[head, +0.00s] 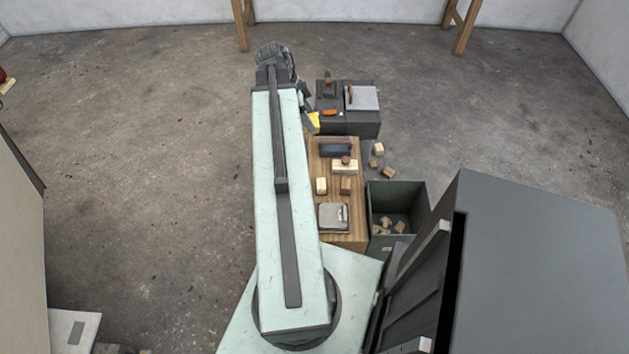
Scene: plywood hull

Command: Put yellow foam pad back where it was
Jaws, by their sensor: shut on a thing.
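The yellow foam pad (312,122) shows as a small yellow patch at the right side of my arm's far end. My gripper (307,108) is mostly hidden behind my arm and is shut on the pad. The pad is between the near left corner of the dark grey case and the far end of the wooden board. I cannot tell its height above them.
A dark case (362,128) holds a grey plate and orange-handled tools. The wooden board (358,190) carries blocks, a dark tool and a metal plate. A green bin (415,187) holds wood scraps; several blocks lie on the floor. Open floor (150,180) is at left.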

